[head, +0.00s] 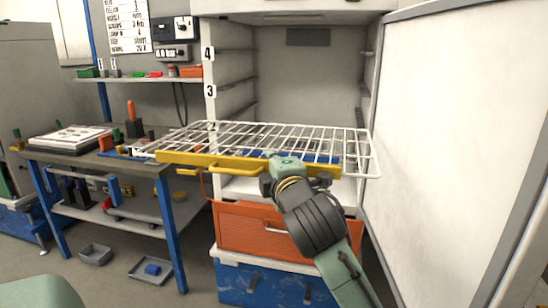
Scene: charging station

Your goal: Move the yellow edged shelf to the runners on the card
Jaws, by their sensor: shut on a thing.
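The yellow edged shelf (222,161) is a white wire rack with a yellow front bar and a yellow handle. It lies roughly level at the cabinet's open front, its back part reaching toward the inside. My gripper (284,170) is shut on its front bar, right of the middle; the fingertips are partly hidden. The open cabinet (310,75) has runners (237,84) along its side walls. Labels 4 (208,53) and 3 (210,91) mark its left post; lower labels are hidden or unclear. A white card (128,26) with handwritten lines hangs at upper left, too small to read surely.
The open white door (455,130) bounds the right side. Below the shelf are an orange drawer (245,225) and a blue box (270,285). A workbench (150,170) with small items stands left. Grey trays (150,270) lie on the floor. The cabinet's upper space looks empty.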

